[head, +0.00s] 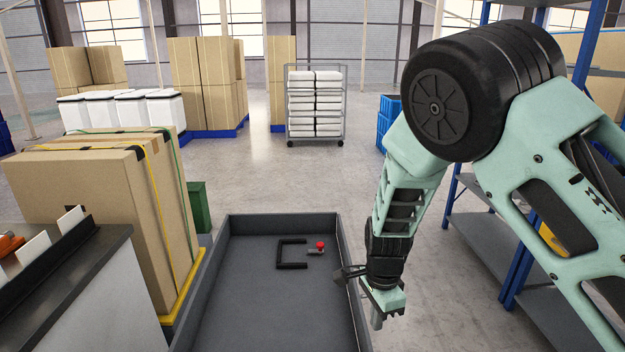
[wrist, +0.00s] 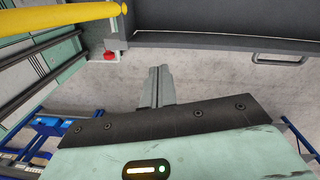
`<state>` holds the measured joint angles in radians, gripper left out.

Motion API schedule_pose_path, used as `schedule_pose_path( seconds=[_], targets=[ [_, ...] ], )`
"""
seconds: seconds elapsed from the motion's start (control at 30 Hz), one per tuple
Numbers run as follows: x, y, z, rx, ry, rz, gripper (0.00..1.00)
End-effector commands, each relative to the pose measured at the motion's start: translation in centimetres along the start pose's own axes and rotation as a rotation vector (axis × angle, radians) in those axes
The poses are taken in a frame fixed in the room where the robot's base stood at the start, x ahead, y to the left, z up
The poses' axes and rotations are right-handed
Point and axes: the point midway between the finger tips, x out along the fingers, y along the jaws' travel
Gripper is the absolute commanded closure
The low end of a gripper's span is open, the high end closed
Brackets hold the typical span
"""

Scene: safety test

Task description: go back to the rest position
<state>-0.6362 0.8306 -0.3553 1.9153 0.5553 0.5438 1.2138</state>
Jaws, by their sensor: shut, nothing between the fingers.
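My gripper (head: 376,322) hangs from my arm with its fingers pointing down. In the head view it is just right of the grey walled tray (head: 280,218), by the tray's right rim. The wrist view shows the two fingers (wrist: 158,86) together, with nothing between them. Pale floor shows beyond the fingertips in the wrist view.
A black U-shaped piece and a small red-topped item (head: 320,245) are inside the tray. A strapped cardboard box (head: 85,190) and a dark-topped counter (head: 60,265) stand left. A blue-framed shelf (head: 490,240) stands right. Open floor (head: 300,175) lies beyond the tray.

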Motion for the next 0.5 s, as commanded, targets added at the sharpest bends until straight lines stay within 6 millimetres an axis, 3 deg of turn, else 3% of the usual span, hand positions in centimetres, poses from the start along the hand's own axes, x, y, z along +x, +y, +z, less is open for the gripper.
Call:
schedule_pose_path(
  seconds=[0.03, 0.2, 0.33, 0.5],
  targets=[
    [-2.1, 1.3, 1.6, -0.104, -0.044, -0.001, 1.0],
    [-8.1, 6.9, 6.0, -0.551, -0.144, -0.017, 1.0],
    [-12.3, 11.8, 8.3, -0.916, -0.171, -0.055, 1.0],
    [-16.3, 18.5, 9.4, -1.403, -0.13, -0.1, 1.0]
  ],
)
